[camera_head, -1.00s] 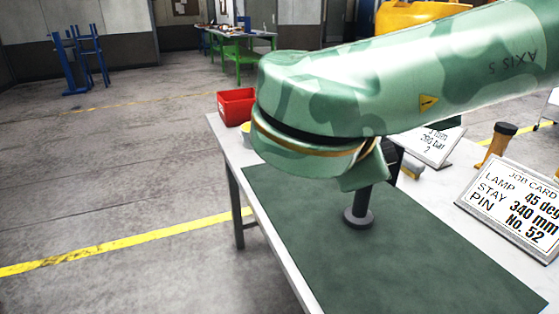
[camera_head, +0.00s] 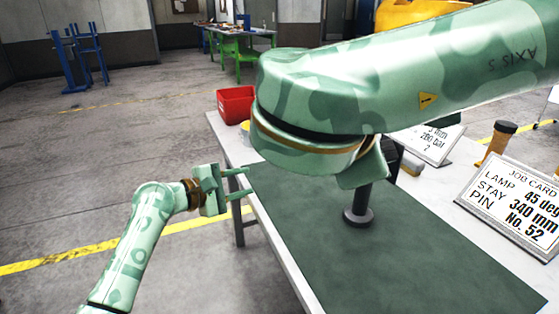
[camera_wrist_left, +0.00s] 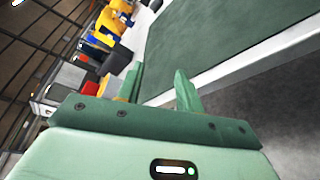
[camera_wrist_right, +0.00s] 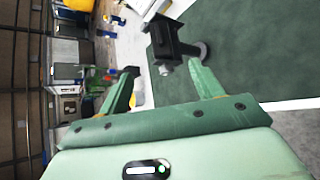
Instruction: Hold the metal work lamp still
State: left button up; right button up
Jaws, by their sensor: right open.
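The metal work lamp shows in the head view as a dark round base and short post (camera_head: 358,214) standing on the green mat (camera_head: 300,240); its upper part is hidden behind my right arm. In the right wrist view the dark lamp (camera_wrist_right: 170,40), with a bright knob, appears past and between the fingertips. My right gripper (camera_wrist_right: 165,72) is open and no contact with the lamp shows; the arm hides most of it in the head view. My left gripper (camera_head: 247,182) is open and empty near the table's left edge; it also shows in the left wrist view (camera_wrist_left: 158,80).
A red bin (camera_head: 235,104) stands at the table's far left corner. A job card (camera_head: 512,205), another card (camera_head: 428,143) and a tan dark-topped object (camera_head: 496,143) stand along the right side. The mat's front part is clear.

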pick_arm(q)
jog(key=s+d+r+m+g+h, duration=0.3)
jog(key=s+d+r+m+g, duration=0.5)
jog(key=r+m, duration=0.4)
jog(key=shift+s+d+m, duration=0.55)
jog(key=shift+s+m, duration=0.05)
jog(key=shift+s, duration=0.15)
pick_arm(e)
jog(key=x, duration=1.6)
jog(key=shift+w+d+f, duration=0.1)
jog(key=shift+w+f, duration=0.05)
pick_arm(q)
jog(key=shift+r, duration=0.1)
pick_arm(e)
jog(key=shift+c, duration=0.3)
